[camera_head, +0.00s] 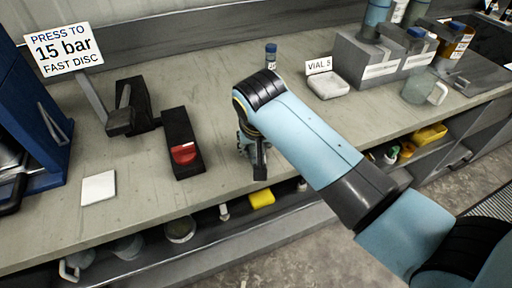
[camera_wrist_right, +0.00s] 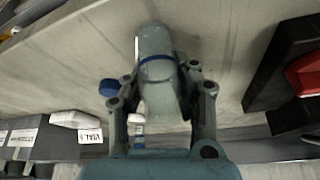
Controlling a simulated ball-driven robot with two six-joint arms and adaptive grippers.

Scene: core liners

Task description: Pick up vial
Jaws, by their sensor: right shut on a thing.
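My right gripper (camera_wrist_right: 158,75) is shut on a grey, rounded thing with a thin blue band (camera_wrist_right: 157,72), seen between its fingers in the wrist view. I cannot tell whether this is a vial. In the head view the right gripper (camera_head: 252,160) points down over the front part of the bench, and its grip is largely hidden. A small vial (camera_head: 271,57) with a blue cap stands upright at the back, apart from the gripper and left of the "VIAL 5" card (camera_head: 319,66). A blue round cap (camera_wrist_right: 108,88) shows beside the left finger in the wrist view. My left gripper is not in view.
A white block (camera_head: 328,86) lies by the card. A black block with a red part (camera_head: 183,153) stands left of my gripper, beside a black lever device (camera_head: 130,108). A white square (camera_head: 98,188) lies front left. Shelves run below the bench edge.

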